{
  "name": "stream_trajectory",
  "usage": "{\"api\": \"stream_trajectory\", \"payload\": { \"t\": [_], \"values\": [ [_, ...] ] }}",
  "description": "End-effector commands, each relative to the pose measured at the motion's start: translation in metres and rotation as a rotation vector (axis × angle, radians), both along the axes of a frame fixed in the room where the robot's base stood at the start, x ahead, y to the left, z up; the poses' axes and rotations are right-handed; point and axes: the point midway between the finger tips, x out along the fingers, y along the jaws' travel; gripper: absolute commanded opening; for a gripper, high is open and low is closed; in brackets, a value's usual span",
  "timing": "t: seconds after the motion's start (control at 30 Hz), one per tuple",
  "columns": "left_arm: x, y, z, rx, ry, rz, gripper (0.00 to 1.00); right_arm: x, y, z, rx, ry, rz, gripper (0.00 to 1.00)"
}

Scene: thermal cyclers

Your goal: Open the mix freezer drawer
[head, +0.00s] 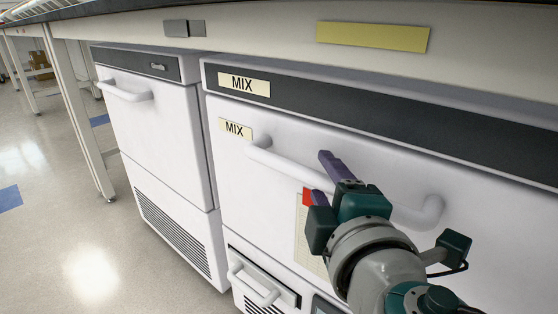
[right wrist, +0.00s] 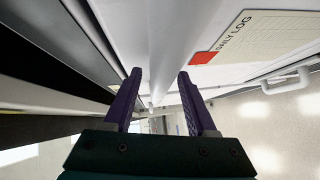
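The mix freezer is the white unit with a dark top band and two MIX labels in the head view. Its drawer front (head: 250,185) looks closed and carries a long white bar handle (head: 286,163). My right gripper (head: 322,177) is at the middle of this handle, with its purple fingers apart, one above and one below the bar. In the right wrist view, the open fingers (right wrist: 159,76) have the white bar (right wrist: 178,45) running between them. I cannot tell whether either finger touches it. My left gripper is not in view.
A second white freezer (head: 155,120) with its own handle stands to the left. A smaller lower handle (head: 252,284) is below the drawer. The bench edge (head: 270,35) overhangs above. A log sheet with a red mark (right wrist: 262,38) hangs on the front. Open floor (head: 60,225) lies left.

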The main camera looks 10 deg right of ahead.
Motion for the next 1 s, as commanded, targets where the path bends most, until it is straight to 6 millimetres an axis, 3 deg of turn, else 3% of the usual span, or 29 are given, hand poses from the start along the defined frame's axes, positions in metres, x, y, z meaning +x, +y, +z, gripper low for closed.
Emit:
{"api": "stream_trajectory", "payload": {
  "t": [0.07, 0.5, 1.0],
  "values": [
    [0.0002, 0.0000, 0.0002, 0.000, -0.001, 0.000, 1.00, -0.0002, 0.0000, 0.0000, 0.000, 0.000, 0.000, 0.49],
    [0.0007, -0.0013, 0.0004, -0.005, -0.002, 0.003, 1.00, -0.0004, -0.0001, 0.0000, 0.000, 0.000, 0.000, 0.00],
    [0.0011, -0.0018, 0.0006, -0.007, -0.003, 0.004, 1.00, -0.0004, -0.0001, 0.0000, 0.000, 0.000, 0.000, 0.00]
  ]
}}
